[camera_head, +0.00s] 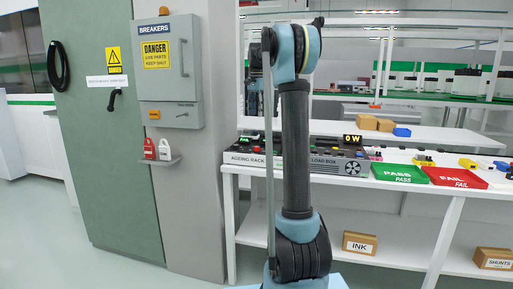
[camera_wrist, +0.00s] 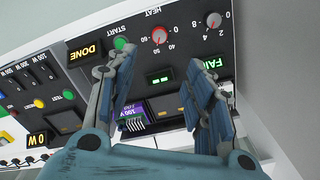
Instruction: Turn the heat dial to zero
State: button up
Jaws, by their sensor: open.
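The heat dial (camera_wrist: 159,36) is a red knob on a dark panel, seen upside down in the wrist view under the printed word HEAT, with numbers around it. The exact mark it points to is too small to tell. My gripper (camera_wrist: 165,72) is open, one finger to the left and one to the right, and the dial shows beyond the gap between them. Nothing is seen between the fingers. In the head view my arm hides the middle of the ageing rack (camera_head: 249,158) and the gripper is hidden.
The load box (camera_head: 335,163) is beside the rack. Green PASS (camera_head: 398,173) and red FAIL (camera_head: 455,177) trays lie to the right.

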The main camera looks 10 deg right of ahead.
aim_at(257, 148)
notch_tip(257, 148, down, 17)
jog(key=shift+f, duration=0.15)
dwell(0.5)
jog(key=c, duration=1.1)
